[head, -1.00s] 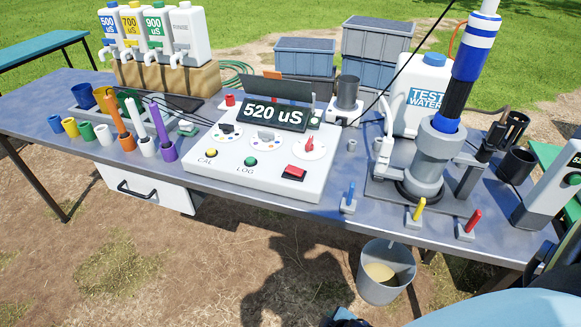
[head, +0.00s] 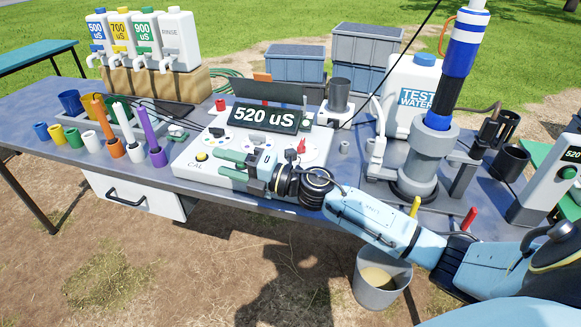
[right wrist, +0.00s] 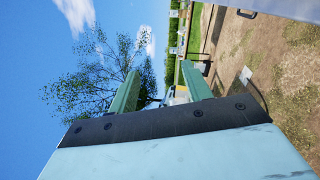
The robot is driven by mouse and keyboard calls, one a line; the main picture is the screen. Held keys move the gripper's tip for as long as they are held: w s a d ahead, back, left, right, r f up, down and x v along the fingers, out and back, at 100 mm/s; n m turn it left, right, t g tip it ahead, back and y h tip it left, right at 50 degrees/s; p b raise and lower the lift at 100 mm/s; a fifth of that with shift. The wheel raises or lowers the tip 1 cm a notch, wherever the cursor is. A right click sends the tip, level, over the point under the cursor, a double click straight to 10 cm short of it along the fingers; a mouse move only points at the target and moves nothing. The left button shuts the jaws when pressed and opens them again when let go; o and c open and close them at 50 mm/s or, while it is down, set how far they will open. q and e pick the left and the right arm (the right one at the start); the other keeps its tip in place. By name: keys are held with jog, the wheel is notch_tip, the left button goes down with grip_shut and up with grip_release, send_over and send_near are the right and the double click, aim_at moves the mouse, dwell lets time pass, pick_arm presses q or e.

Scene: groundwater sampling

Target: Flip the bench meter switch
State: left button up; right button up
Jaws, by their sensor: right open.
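The white bench meter (head: 186,166) sits on the table in the head view. Its dark display (head: 264,117) reads 520 uS. My left gripper is out of view.
Coloured cups and probes, including a purple one (head: 158,158), stand left of the meter. A pump column (head: 424,160) and test water container (head: 409,80) stand to the right. Space before the meter is open.

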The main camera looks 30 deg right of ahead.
jog(key=s+d+r+n+g+h, duration=0.1)
jog(key=d+r+n+g+h, duration=0.1)
jog(key=d+n+g+h, duration=0.55)
jog(key=s+d+r+n+g+h, duration=0.15)
jog(key=d+n+g, duration=0.25)
jog(key=d+n, duration=0.6)
jog(key=w+f, duration=0.1)
jog(key=f, duration=0.2)
jog(key=w+f+m, duration=0.1)
jog(key=f, duration=0.3)
jog(key=w+f+m+b, duration=0.1)
jog(key=f, duration=0.3)
jog(key=shift+w+a+f+m+t+h, duration=0.15)
jog(key=shift+w+a+m+t+h, duration=0.1)
jog(key=shift+a+h, duration=0.15)
jog(key=shift+w+f, duration=0.1)
jog(key=shift+f, duration=0.45)
jog(key=shift+a, duration=0.1)
jog(key=shift+c, duration=0.4)
